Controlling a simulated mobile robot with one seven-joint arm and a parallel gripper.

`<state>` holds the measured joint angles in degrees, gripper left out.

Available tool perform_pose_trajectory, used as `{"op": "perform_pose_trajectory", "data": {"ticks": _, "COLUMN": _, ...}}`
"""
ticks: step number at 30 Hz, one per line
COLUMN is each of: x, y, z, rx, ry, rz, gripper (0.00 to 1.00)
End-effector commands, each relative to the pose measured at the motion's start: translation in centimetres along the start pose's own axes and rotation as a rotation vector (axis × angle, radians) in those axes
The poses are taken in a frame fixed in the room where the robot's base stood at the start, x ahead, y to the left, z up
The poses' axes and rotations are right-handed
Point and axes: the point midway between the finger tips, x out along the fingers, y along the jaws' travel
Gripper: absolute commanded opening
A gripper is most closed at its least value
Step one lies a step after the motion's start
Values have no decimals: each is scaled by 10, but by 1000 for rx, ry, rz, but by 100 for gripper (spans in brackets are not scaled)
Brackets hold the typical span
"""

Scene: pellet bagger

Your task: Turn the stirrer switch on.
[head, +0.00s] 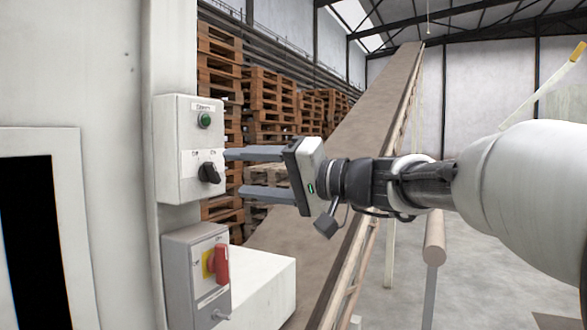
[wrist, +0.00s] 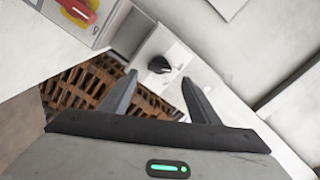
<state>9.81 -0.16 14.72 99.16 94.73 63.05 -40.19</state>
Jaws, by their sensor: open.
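The stirrer switch appears to be the black rotary knob (head: 208,173) on the upper grey control box (head: 175,150). Small marks stand above the knob, too small to read surely; which one it points to I cannot tell. A round green button or lamp (head: 204,120) sits above it under a small label. My gripper (head: 235,172) is open and empty, its two fingers pointing left toward the knob, one higher and one lower. In the wrist view the knob (wrist: 158,65) lies ahead, between the lines of my fingertips (wrist: 161,80), apparently apart from them.
A lower grey box (head: 195,285) carries a red handle (head: 220,264) on a yellow plate, just below. A white block (head: 262,280) stands beside it. Pallet stacks (head: 268,105) and a sloping conveyor (head: 375,100) stand behind my gripper. Open floor lies at the right.

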Motion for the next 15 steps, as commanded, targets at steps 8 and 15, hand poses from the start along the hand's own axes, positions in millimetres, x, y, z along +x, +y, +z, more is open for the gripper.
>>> {"op": "perform_pose_trajectory", "data": {"ticks": 8, "x": 42, "y": 0, "z": 0, "rx": 2, "ry": -1, "rz": 1, "gripper": 56}}
{"op": "perform_pose_trajectory", "data": {"ticks": 15, "x": 51, "y": 0, "z": 0, "rx": 0, "ry": 1, "rz": 2, "gripper": 56}}
